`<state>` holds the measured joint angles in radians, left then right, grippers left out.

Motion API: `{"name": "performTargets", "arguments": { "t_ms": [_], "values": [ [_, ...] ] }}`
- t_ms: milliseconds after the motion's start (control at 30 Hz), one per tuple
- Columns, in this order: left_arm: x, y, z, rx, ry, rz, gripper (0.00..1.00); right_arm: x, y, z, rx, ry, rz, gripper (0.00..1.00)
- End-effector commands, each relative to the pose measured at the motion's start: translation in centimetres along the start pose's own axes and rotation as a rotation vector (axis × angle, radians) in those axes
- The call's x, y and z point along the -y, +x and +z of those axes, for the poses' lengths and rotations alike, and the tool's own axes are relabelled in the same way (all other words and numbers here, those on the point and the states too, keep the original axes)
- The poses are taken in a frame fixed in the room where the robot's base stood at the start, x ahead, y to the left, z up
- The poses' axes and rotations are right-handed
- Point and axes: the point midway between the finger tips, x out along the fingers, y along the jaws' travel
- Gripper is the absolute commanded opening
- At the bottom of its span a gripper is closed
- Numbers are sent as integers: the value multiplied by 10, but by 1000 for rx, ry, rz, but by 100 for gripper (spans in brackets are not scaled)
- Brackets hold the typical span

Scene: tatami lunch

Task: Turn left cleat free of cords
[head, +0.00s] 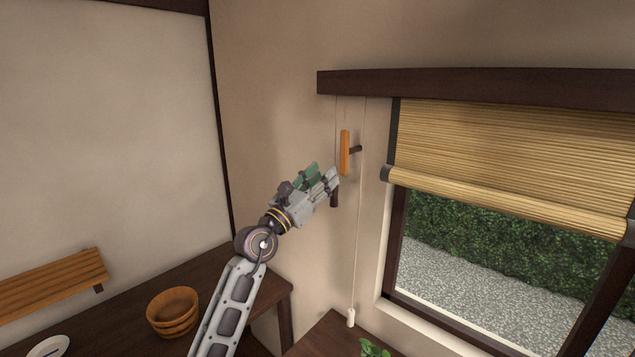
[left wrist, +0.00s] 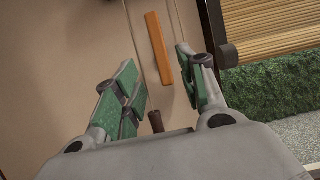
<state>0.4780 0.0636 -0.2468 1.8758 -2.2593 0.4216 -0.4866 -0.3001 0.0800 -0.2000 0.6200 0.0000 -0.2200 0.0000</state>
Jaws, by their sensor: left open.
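The cleat (head: 345,153) is an upright orange wooden bar on a dark stem, mounted on the wall left of the window. In the left wrist view the cleat (left wrist: 159,48) shows beyond and between my fingertips. My left gripper (head: 331,179) is open just below the cleat, with nothing in its jaws that I can make out. Its green-padded fingers (left wrist: 158,68) are spread apart in the left wrist view. A thin cord (head: 361,210) hangs right of the cleat. Another cord (head: 337,112) runs down on its left side. My right gripper is not in view.
The bamboo blind (head: 500,160) hangs half down over the window. A wooden bucket (head: 173,312) stands on the dark table at lower left. A white pull (head: 351,318) ends the right cord.

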Motion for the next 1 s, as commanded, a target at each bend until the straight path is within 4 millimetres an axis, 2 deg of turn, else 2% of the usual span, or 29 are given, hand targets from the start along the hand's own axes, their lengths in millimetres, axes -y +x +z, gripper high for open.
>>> {"name": "performTargets", "arguments": {
  "t_ms": [200,700,867,1000],
  "values": [
    [0,-11,0,1,0,-1,41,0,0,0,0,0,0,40],
    [0,-14,1,7,-11,1,41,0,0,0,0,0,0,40],
    [-1,-21,4,49,-77,10,41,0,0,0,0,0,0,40],
    [-4,-35,12,124,-199,30,41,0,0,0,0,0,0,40]
  ]
}}
